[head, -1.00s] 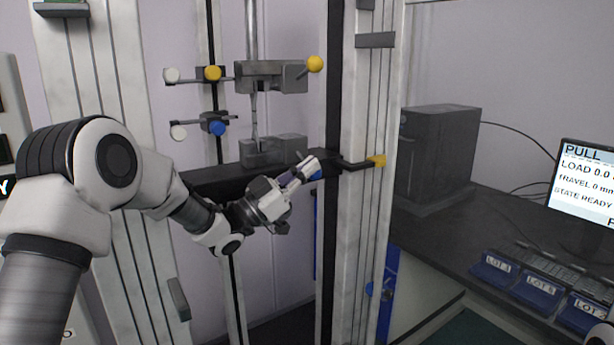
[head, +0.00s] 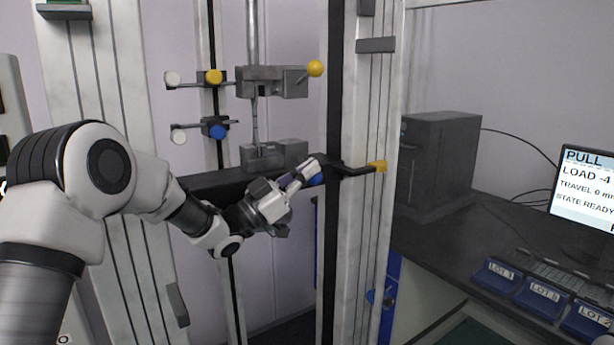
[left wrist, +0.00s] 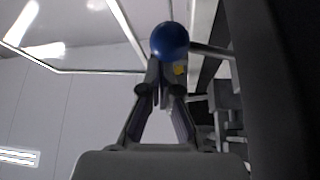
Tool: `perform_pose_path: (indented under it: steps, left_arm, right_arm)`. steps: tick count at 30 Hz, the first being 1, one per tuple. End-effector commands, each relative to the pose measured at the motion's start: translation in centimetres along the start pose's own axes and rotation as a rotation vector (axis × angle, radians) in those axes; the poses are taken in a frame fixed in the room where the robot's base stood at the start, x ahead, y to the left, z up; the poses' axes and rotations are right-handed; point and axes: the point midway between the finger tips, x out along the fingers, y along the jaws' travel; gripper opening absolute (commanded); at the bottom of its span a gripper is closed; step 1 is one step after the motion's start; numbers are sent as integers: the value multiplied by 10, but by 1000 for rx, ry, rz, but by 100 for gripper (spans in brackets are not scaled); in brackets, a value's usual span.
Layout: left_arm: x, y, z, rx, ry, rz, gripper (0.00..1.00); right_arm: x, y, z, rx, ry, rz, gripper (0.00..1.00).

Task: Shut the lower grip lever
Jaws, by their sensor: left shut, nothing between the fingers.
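The lower grip (head: 275,153) is a grey block on a dark crossbar, with a thin strip running up from it to the upper grip. Its lever ends in a blue ball knob (head: 316,180), at the block's lower right; most of the lever arm is hidden. My left gripper (head: 311,166) is shut and empty, its fingertips right beside the blue knob. In the left wrist view the blue knob (left wrist: 169,41) sits at the tips of the closed fingers (left wrist: 165,68); whether they touch is unclear. My right gripper is not in view.
The upper grip (head: 275,82) has a lever with a yellow ball (head: 316,68). Side clamps with white, yellow and blue knobs sit on the left rod. A yellow-tipped bracket (head: 378,166) is on the right column. The monitor (head: 585,185) and blue lot bins (head: 540,296) stand right.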

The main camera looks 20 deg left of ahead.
Motion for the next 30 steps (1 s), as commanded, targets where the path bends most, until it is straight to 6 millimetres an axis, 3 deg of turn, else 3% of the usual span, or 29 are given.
perform_pose_path:
  steps: [6,12,30]
  left_arm:
    - [24,-8,-44,7,8,3,0]
    - [40,-14,-72,6,9,2,0]
    - [43,-16,-78,4,8,2,0]
  right_arm:
    - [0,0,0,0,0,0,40]
    - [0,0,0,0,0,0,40]
    - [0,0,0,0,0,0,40]
